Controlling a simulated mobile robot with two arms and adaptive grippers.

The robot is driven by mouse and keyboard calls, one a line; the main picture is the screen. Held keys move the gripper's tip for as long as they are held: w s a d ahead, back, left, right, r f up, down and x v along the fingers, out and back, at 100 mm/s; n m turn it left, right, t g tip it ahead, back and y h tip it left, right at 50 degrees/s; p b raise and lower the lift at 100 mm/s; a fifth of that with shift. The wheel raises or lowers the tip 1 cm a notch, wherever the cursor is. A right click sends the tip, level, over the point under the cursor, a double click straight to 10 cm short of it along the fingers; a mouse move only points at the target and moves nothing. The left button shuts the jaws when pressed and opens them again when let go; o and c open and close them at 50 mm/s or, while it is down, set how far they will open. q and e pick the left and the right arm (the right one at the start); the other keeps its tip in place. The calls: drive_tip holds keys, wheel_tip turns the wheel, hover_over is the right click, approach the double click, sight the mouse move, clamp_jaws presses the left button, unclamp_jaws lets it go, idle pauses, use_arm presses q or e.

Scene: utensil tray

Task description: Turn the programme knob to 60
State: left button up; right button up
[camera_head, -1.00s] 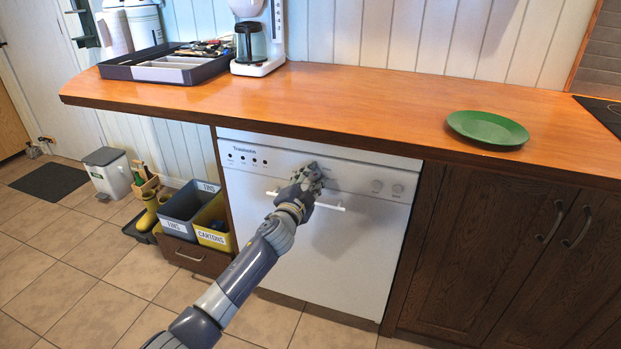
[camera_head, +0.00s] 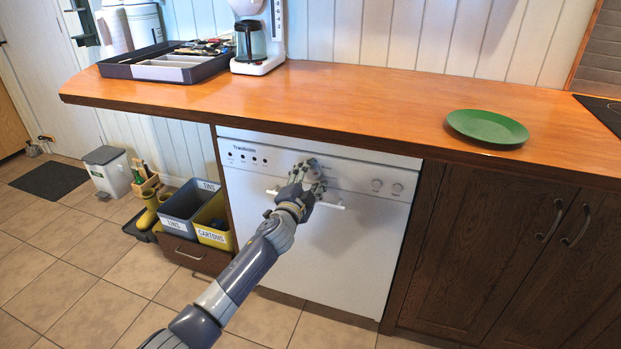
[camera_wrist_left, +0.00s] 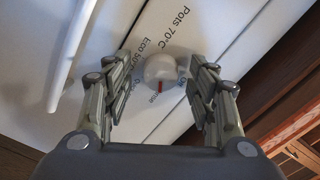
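The white dishwasher (camera_head: 330,250) stands under the worktop, with its control panel along the top. The programme knob (camera_wrist_left: 160,70) is a round white knob with a red mark, which points toward the bottom of the left wrist view. Printed labels around it include "Pots 70°" and "Eco 50"; others are partly covered. My left gripper (camera_head: 313,172) is at the panel, its fingers hiding most of the knob in the head view. In the left wrist view its fingers (camera_wrist_left: 163,82) stand on either side of the knob, with visible gaps. My right gripper is not in view.
The dishwasher's bar handle (camera_head: 332,206) runs just below the panel, close to my left gripper. Two small round controls (camera_head: 387,187) sit to the right. A green plate (camera_head: 487,127), a utensil tray (camera_head: 120,72) and a coffee maker (camera_head: 262,66) stand on the worktop.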

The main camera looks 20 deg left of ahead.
use_arm(q)
drive_tip(key=shift+s, duration=0.6)
drive_tip(key=s, duration=1)
drive_tip(key=shift+s+a, duration=0.2)
drive_tip(key=shift+s, duration=0.2)
